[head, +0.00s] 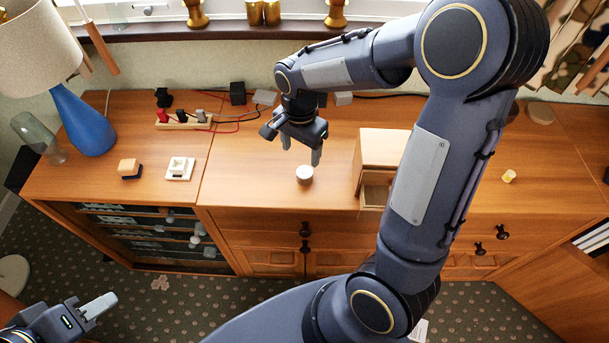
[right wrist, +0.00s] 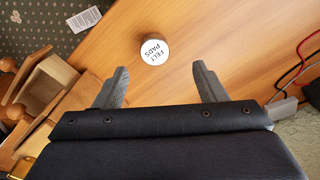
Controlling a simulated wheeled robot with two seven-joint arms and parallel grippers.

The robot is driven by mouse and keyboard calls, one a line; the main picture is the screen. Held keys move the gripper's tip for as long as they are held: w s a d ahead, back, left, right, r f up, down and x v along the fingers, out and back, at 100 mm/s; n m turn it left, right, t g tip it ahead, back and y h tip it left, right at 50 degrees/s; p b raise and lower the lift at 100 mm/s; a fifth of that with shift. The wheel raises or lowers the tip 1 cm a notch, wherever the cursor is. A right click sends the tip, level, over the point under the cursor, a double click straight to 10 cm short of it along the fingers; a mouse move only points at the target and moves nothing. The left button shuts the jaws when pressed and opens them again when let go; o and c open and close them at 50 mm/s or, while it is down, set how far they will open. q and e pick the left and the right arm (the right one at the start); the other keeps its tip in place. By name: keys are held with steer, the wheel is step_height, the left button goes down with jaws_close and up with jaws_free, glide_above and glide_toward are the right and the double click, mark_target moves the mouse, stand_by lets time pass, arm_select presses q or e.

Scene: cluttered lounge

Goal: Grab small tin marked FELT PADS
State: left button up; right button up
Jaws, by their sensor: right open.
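The small round tin (head: 305,174) stands upright on the wooden sideboard top near its front edge. In the right wrist view the tin (right wrist: 154,51) shows a white lid reading FELT PADS. My right gripper (head: 299,151) is above the sideboard, close behind the tin. In the right wrist view its two fingers (right wrist: 160,88) are spread apart and empty, with the tin beyond the fingertips, not between them. My left gripper (head: 98,307) is at the lower left, over the carpet, away from the sideboard; its finger gap is not clear.
A small wooden drawer box (head: 382,148) stands right of the tin. A power strip (head: 184,120) with cables lies behind left. A blue lamp (head: 83,120), a white square item (head: 179,168) and a yellow cup (head: 509,176) are also on top. Free wood surrounds the tin.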

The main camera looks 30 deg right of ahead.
mark_target(305, 171)
steer(key=f, duration=0.4)
steer(key=d+f, duration=0.1)
steer(key=f, duration=0.1)
steer(key=shift+s+f, duration=0.3)
steer(key=shift+s, duration=0.05)
steer(key=shift+a+f, duration=0.1)
steer(key=shift+f, duration=0.4)
steer(key=c, duration=1.1)
steer(key=shift+r, duration=0.1)
